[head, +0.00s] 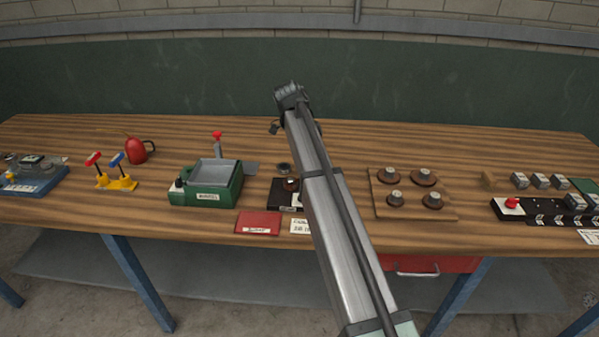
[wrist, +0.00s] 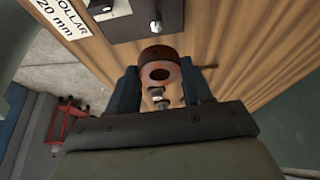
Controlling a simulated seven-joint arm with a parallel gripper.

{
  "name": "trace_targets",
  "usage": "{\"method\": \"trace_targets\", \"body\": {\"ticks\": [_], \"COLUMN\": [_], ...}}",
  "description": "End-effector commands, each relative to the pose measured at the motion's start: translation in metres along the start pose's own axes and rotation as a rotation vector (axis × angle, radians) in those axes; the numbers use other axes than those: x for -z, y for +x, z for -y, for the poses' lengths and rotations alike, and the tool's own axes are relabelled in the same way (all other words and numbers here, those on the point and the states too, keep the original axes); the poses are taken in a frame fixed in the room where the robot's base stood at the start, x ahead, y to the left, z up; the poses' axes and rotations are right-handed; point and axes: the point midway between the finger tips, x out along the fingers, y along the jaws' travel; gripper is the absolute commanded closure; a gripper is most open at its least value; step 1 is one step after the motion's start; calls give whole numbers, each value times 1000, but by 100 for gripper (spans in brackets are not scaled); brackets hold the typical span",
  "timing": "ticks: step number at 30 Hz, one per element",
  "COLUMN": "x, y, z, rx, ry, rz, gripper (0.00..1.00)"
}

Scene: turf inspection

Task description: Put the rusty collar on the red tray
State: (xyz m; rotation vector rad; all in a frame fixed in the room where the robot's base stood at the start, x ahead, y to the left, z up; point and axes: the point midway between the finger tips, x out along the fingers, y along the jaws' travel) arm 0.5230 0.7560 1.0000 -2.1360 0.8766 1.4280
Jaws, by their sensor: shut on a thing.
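In the wrist view my gripper (wrist: 159,84) has its two blue fingers on either side of the rusty collar (wrist: 158,58), a thick reddish-brown ring with a dark round hole. The gripper is shut on it. Wooden benchtop shows around the collar; whether they touch is not clear. The red tray (head: 258,223) is a small flat red plate with a white label, near the bench's front edge. It is not visible in the wrist view.
A black gauge block with a knob (wrist: 155,26) stands close to the collar, with a "COLLAR 20 mm" label (wrist: 58,16) beside it. A green machine (head: 206,184) stands behind and left of the tray. A wooden board (head: 415,205) with several dark round parts lies right.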

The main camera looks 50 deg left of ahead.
Motion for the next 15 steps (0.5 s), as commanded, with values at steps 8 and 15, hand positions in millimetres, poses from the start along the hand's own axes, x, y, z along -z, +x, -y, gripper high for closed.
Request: {"method": "trace_targets", "body": {"ticks": [8,15], "x": [-64,-125], "y": [-29,-54], "z": [-28,-100], "rx": [33,73], "ry": [-79,-178], "rz": [0,0], "gripper": [81,81]}}
